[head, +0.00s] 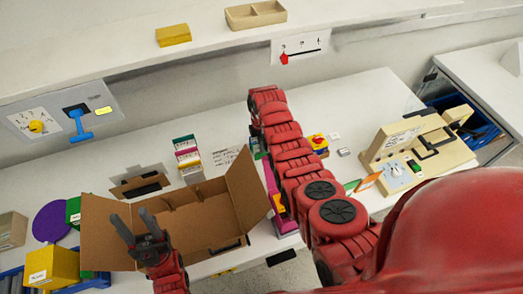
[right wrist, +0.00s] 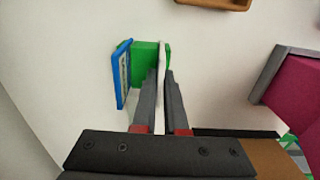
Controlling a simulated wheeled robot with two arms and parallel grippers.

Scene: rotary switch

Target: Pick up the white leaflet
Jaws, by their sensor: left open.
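In the right wrist view the white leaflet (right wrist: 164,58) stands on edge as a thin upright sheet beside a green block (right wrist: 146,56). The two fingers of my right gripper (right wrist: 161,78) lie on either side of it. I cannot tell whether they press on it. In the head view my right arm hides this gripper. My left gripper (head: 137,228) is open and empty above the near left part of the open cardboard box (head: 240,190).
A blue-edged item (right wrist: 122,74) stands left of the green block. A magenta item (right wrist: 290,88) is at the right of the wrist view. A beige device (head: 415,145) stands on the table's right, and a yellow box (head: 52,268) at the near left. A shelf (head: 210,40) runs behind.

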